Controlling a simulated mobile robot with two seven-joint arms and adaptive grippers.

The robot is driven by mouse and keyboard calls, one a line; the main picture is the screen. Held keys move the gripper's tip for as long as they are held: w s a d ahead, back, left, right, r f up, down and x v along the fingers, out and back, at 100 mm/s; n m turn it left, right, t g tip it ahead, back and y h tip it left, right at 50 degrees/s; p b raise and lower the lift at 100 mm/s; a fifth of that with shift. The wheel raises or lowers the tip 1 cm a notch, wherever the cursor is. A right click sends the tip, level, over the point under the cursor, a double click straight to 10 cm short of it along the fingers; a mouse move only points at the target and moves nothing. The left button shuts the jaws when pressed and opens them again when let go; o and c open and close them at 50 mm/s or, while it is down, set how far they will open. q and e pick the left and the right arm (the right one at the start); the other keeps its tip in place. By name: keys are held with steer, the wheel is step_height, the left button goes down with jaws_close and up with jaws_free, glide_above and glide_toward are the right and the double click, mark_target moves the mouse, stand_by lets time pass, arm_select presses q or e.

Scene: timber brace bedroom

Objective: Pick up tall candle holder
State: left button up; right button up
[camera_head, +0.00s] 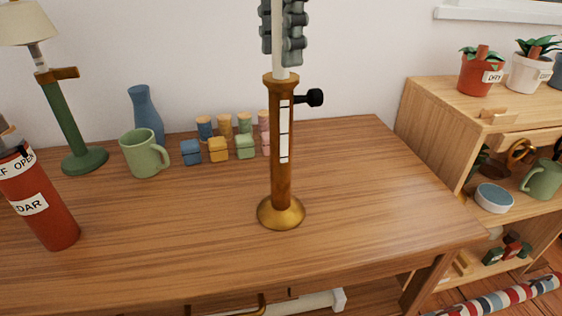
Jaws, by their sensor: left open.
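The tall candle holder (281,185) stands upright on the wooden table (370,200). It has a brown-gold column, a round brass foot, a white marked strip and a black side knob. A white candle (279,65) rises from its top cup and leaves the picture at the top. My left gripper (279,52) is at the top edge, open, with its dark grey fingers on either side of the candle, above the cup. I cannot tell whether a finger touches the candle. The rest of this gripper is out of frame. My right gripper is not in view.
A green mug (144,154), blue vase (146,116), small coloured blocks (218,149) and green lamp (68,130) stand behind and left. A red cylinder (38,205) stands at left. A shelf (425,108) is at right. The table right of the holder is clear.

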arm_select(q)
steer(key=shift+c, duration=0.4)
jaws_close()
steer(key=shift+r, duration=0.15)
